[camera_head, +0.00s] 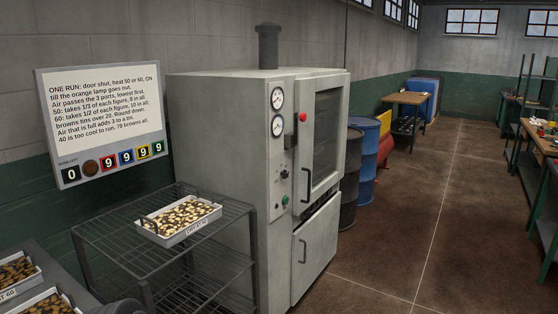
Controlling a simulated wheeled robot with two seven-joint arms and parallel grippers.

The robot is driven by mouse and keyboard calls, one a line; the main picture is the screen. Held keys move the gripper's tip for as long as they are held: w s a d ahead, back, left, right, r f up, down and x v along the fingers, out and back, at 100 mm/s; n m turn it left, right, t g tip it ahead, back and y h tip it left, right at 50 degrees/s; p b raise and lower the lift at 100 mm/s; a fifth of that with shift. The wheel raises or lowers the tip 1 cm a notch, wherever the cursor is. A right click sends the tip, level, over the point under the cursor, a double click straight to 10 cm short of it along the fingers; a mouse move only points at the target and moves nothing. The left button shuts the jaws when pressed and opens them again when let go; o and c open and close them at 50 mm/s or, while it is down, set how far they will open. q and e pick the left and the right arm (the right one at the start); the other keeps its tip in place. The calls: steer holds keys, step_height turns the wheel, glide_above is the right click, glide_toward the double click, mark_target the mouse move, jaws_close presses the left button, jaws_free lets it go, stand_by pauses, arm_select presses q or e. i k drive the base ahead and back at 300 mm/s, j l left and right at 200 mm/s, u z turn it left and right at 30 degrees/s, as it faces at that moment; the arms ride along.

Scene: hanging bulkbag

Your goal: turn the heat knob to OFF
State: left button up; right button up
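A grey oven cabinet (226,140) stands left of centre, with a narrow control panel beside its glazed door (325,145). A small dark knob (284,174) sits on the panel below the gauges; it may be the heat knob. Its setting and any marks around it are too small to read. A green button (285,199) is below it, and a red round part (302,117) is at the upper door edge. Two white dial gauges (277,98) are above. The door looks shut. Neither of my grippers is in view.
A wire rack (158,262) stands left of the oven, with a tray of brown-and-pale pieces (182,218) on top. More trays (18,272) are at the lower left. An instruction sign (104,121) hangs on the wall. Drums (366,147) stand behind the oven. The floor (405,230) at right is clear.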

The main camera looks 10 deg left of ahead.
mark_target(285, 173)
steer(key=i+l+u, duration=0.1)
steer(key=i+l, duration=0.3)
steer(key=i+l+u, duration=0.15)
steer(key=i+l, duration=0.2)
steer(key=i+l+u, duration=0.1)
steer(key=i+l, duration=0.25)
steer(key=l, duration=0.2)
steer(key=i+l+u, duration=0.1)
steer(key=i+l, duration=0.25)
steer(key=l, duration=0.15)
steer(key=i+l+u, duration=0.15)
steer(key=i+l, duration=0.15)
steer(key=l, duration=0.25)
steer(key=i+l+u, duration=0.1)
steer(key=i+l, duration=0.2)
steer(key=l, duration=0.25)
steer(key=i+l+u, duration=0.1)
steer(key=i+l, duration=0.15)
steer(key=l, duration=0.3)
steer(key=i+l+u, duration=0.1)
steer(key=i+l, duration=0.15)
steer(key=l, duration=0.35)
